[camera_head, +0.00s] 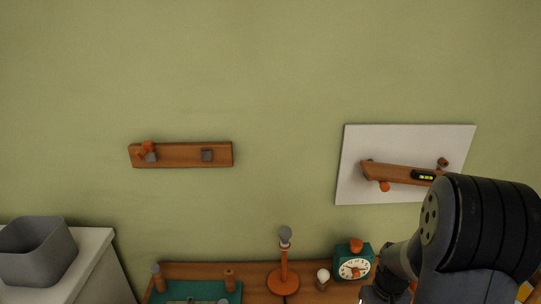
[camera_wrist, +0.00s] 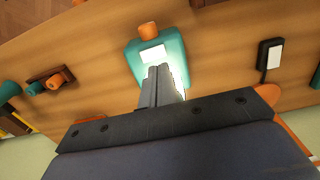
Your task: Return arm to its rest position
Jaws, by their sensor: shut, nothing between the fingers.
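My arm (camera_head: 480,235) reaches in from the right side of the head view, in front of the wall and the desk. My gripper (camera_head: 372,296) is low in that view, near the teal clock (camera_head: 355,268), and its fingertips are hard to make out there. In the wrist view my gripper (camera_wrist: 160,75) has its two grey fingers together with nothing between them. They overlap a teal block with an orange knob (camera_wrist: 148,31) in the picture; I cannot tell whether they touch it.
A wooden desk (camera_head: 255,268) holds an orange lamp (camera_head: 284,278), a small bulb (camera_head: 323,277) and a teal tray (camera_head: 228,289). A grey bin (camera_head: 36,255) stands on a white cabinet (camera_head: 100,268). A peg rail (camera_head: 182,155) and white board (camera_head: 400,140) are on the wall.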

